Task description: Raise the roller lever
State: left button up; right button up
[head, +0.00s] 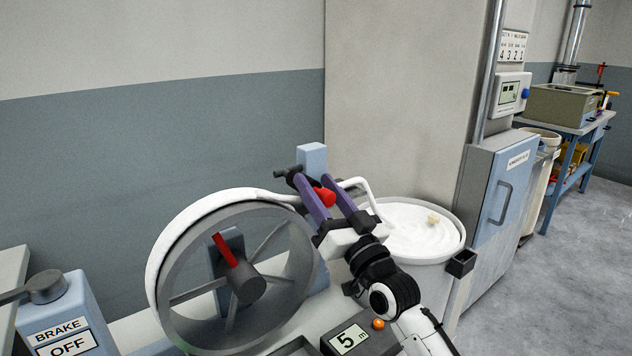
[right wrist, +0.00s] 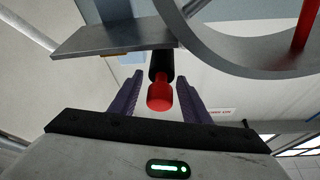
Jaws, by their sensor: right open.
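The roller lever shows as a red knob (head: 325,196) on a dark shaft, in front of a blue post (head: 312,157) beside the wheel. My right gripper (head: 309,180) is open, its two purple fingers reaching around the knob. In the right wrist view, the red knob (right wrist: 160,96) and its black shaft lie between the open fingers (right wrist: 159,82), with a visible gap on each side. The fingers hide part of the lever in the head view. My left gripper is not in view.
A large spoked wheel (head: 172,240) with a red bar stands left of the lever. A white-filled can (head: 448,250) stands to the right. A display reading 5 m (head: 350,340) is in front. A blue brake box (head: 66,318) marked OFF sits at lower left.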

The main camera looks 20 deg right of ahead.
jog(key=shift+w+a+r, duration=0.15)
jog(key=shift+w+r, duration=0.05)
jog(key=shift+w, duration=0.3)
grip_shut()
